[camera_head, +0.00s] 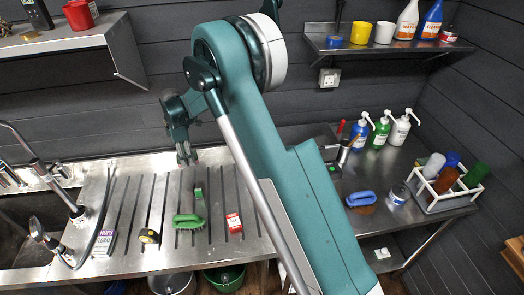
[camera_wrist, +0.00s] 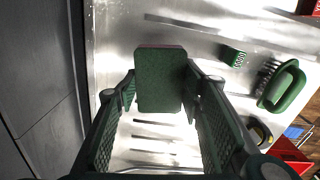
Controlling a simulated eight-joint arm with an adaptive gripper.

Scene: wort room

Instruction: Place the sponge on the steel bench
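The sponge (camera_wrist: 160,80) is a dark green block with a reddish layer along its far edge. In the wrist view it sits between the two fingers of my gripper (camera_wrist: 162,85), its sides against the finger pads. The fingers appear shut on it. In the head view my gripper (camera_head: 187,160) points down at the back of the steel bench (camera_head: 130,190), left of the arm. The sponge cannot be made out clearly there. Its height over the bench is hard to tell.
On the bench's slotted part lie a green brush (camera_head: 188,221), a small green item (camera_head: 198,191), a red box (camera_head: 234,222), a tape measure (camera_head: 149,236) and a purple-and-white box (camera_head: 104,243). A sink (camera_head: 22,240) is left. A blue brush (camera_head: 361,198) and crate (camera_head: 445,192) stand right.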

